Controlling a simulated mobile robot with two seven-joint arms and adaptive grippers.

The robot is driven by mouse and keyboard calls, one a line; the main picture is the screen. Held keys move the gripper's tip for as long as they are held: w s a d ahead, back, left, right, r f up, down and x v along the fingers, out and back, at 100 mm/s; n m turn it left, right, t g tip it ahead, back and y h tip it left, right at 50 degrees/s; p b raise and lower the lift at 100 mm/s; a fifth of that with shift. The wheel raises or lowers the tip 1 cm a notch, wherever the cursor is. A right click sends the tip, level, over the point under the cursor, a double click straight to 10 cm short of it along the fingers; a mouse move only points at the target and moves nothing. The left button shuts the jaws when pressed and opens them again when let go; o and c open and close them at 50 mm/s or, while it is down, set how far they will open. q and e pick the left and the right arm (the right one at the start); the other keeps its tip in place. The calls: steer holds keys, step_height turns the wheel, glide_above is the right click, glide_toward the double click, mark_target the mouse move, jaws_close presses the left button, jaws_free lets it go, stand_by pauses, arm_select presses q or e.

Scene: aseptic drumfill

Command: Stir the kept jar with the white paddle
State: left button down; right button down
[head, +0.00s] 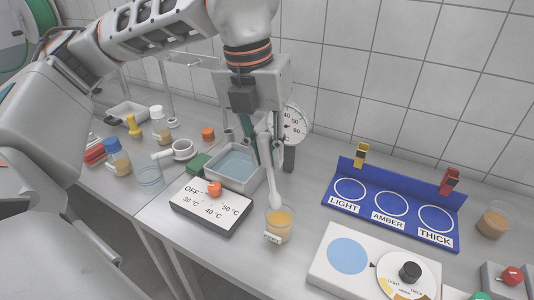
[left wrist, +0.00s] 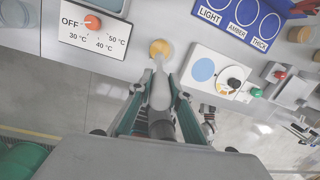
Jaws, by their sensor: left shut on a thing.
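My left gripper (head: 262,145) points down from above and is shut on the white paddle (head: 273,188). The paddle hangs steeply, with its rounded end at the mouth of a clear jar (head: 279,236) of amber liquid. I cannot tell how far the end reaches into the jar. The jar stands upright on the bench and has a small label on its front. In the left wrist view the paddle (left wrist: 160,90) lies between the two fingers and points at the jar (left wrist: 160,47). My right gripper is not in view.
A temperature box (head: 205,217) with an orange knob stands left of the jar, and a water bath (head: 212,166) behind it. A blue rack (head: 377,218) marked LIGHT, AMBER, THICK is at the right. A white dial panel (head: 325,265) sits close at the jar's front right.

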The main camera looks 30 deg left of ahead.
mark_target(267, 134)
arm_select(q)
steer(key=shift+r, duration=0.1)
stand_by(0.4)
steer(key=shift+r+p, duration=1.2)
steer(key=shift+r, duration=0.75)
